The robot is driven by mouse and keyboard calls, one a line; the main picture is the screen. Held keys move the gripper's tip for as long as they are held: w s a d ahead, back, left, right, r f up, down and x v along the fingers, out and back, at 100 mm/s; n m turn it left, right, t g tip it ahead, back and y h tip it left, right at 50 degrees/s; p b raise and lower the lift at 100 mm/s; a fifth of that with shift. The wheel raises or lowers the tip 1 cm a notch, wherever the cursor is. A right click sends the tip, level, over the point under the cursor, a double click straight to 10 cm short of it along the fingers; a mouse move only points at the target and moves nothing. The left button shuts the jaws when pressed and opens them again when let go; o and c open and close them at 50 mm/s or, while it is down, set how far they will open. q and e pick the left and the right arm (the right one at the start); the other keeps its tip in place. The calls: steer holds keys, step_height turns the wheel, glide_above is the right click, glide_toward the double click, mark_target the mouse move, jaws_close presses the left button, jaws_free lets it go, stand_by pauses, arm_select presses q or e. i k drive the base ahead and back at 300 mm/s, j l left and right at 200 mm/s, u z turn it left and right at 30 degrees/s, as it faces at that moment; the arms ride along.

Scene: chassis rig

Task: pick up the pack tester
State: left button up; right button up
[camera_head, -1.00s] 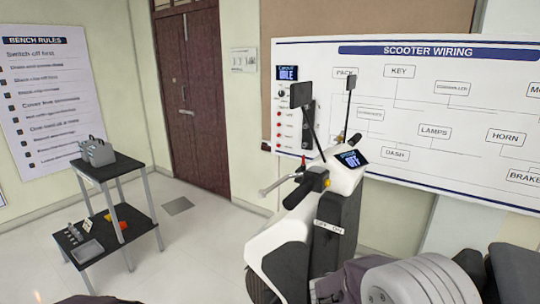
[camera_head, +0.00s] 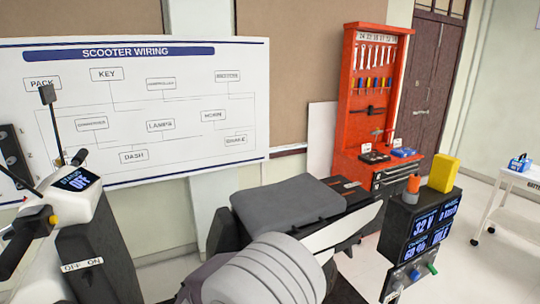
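No object in view is labelled as the pack tester. A plain yellow block (camera_head: 444,173) stands on top of a black box with lit screens (camera_head: 422,228) at the right; I cannot tell whether it is the pack tester. The screens read "32 V", "0 km/h" and "60 %". An orange-topped grey piece (camera_head: 412,187) stands beside the yellow block.
A scooter (camera_head: 90,240) stands at the left, with a dark seat (camera_head: 288,203) in the middle. A red tool cabinet (camera_head: 352,110) is behind. A white trolley (camera_head: 515,180) with a blue item (camera_head: 519,162) is at the far right. Floor shows between box and trolley.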

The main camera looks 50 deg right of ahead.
mark_target(444, 167)
steer(key=z, duration=3.05)
